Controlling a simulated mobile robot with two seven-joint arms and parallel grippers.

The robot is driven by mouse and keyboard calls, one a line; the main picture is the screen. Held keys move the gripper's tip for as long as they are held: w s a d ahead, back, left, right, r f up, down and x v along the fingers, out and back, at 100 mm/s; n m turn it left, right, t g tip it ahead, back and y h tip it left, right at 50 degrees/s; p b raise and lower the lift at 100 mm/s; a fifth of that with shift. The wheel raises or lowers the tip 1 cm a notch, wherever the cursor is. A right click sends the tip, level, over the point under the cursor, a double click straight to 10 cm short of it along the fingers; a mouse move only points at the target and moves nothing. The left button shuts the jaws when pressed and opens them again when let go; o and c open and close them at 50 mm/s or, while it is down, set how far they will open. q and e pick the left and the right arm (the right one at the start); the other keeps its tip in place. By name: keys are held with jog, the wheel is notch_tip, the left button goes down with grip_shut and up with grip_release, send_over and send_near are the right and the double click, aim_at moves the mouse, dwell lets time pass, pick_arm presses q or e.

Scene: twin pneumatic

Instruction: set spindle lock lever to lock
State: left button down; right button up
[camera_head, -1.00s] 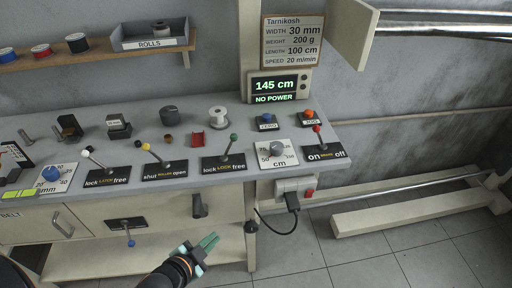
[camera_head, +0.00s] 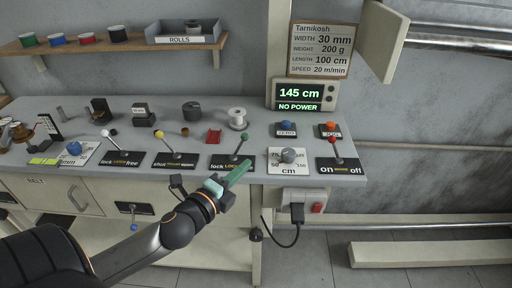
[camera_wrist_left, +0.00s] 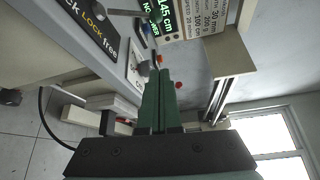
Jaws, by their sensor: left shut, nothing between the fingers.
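Two levers stand on black plates marked lock and free: a green-knobbed one (camera_head: 240,147) and a white-knobbed one (camera_head: 111,140). I cannot read which is the spindle lock. The green-knobbed lever tilts a little right, toward the free side. My left gripper (camera_head: 243,168) is shut and empty, in front of the right part of the green lever's plate (camera_head: 220,162); it hides the word free. In the left wrist view, the closed fingers (camera_wrist_left: 161,75) point past a lock/free plate (camera_wrist_left: 92,28), with a grey rod above it. My right gripper is not in view.
A grey cm dial (camera_head: 288,156) and a red on/off lever (camera_head: 336,150) stand right of the gripper. A yellow shut/open lever (camera_head: 166,146) is to its left. A white spool (camera_head: 237,118) stands behind. A display (camera_head: 300,96) reads NO POWER. A plug and cable hang below the bench front.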

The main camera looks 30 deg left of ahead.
aim_at(241, 144)
pick_arm(q)
jog(key=shift+a, duration=0.1)
jog(key=w, duration=0.6)
jog(key=w+f, duration=0.1)
jog(key=w, duration=0.2)
jog(key=shift+w+a+p, duration=0.15)
jog(key=shift+w+p, duration=0.05)
jog(key=shift+p, duration=0.15)
jog(key=shift+w+a, duration=0.15)
jog(key=shift+w, duration=0.15)
jog(key=shift+s+a+r+p, duration=0.1)
jog(key=shift+s+a, duration=0.15)
jog(key=shift+a, duration=0.3)
jog(key=shift+s+a+r+p, duration=0.15)
jog(key=shift+s+a, duration=0.1)
jog(key=shift+a, duration=0.3)
jog(key=shift+s+a+r+p, duration=0.1)
jog(key=shift+s+a, duration=0.15)
jog(key=shift+a, duration=0.3)
